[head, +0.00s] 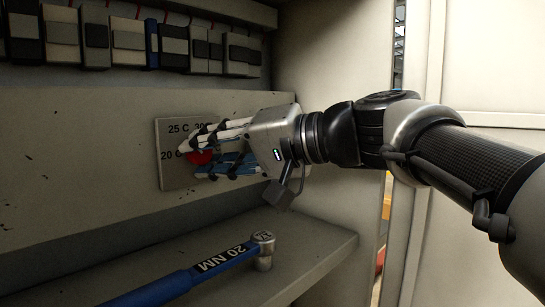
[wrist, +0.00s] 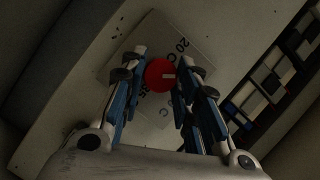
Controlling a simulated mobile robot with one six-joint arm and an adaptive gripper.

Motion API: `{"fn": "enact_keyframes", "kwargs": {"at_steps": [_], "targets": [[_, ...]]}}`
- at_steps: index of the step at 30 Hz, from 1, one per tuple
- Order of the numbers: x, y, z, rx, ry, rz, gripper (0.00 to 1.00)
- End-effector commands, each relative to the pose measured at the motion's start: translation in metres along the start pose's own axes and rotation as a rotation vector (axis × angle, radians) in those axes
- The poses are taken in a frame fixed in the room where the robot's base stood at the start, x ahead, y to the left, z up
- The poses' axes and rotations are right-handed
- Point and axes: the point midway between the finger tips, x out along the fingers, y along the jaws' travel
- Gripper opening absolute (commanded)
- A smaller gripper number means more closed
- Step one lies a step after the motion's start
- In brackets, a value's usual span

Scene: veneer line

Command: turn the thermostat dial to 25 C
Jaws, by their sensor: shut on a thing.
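The red thermostat dial (head: 200,157) sits on a grey label plate (head: 170,180) on the cabinet's back panel. Labels for 20 C, 25 C and part of one starting with 30 show on the plate; my fingers cover the rest. My gripper (head: 196,160) reaches in from the right, its fingers shut on the dial from both sides. In the wrist view, the dial (wrist: 158,74) lies between the fingertips. A pale mark on its face points right in that view, below the 20 C label. Which label it lines up with cannot be told.
A blue-handled torque wrench (head: 215,262) marked 20 NM lies on the shelf (head: 318,250) below. A row of breaker modules (head: 128,42) with red wires runs above the panel. The cabinet side wall (head: 335,60) stands behind my wrist.

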Motion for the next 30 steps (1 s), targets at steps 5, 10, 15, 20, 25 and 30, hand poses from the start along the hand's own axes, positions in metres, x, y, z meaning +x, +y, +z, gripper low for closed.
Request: {"fn": "enact_keyframes", "kwargs": {"at_steps": [5, 10, 15, 20, 25, 30], "targets": [[0.0003, 0.0022, 0.0004, 0.084, 0.0, -0.034, 0.05], [0.0001, 0.002, 0.0001, 0.133, 0.001, -0.054, 0.05], [0.0, 0.0015, 0.0, 0.155, 0.001, -0.063, 0.05], [0.0, 0.0013, -0.0001, 0.159, 0.001, -0.065, 0.05], [0.0, 0.0012, 0.0, 0.158, 0.001, -0.065, 0.05], [0.0, 0.0012, 0.0, 0.158, 0.001, -0.065, 0.36]]}}
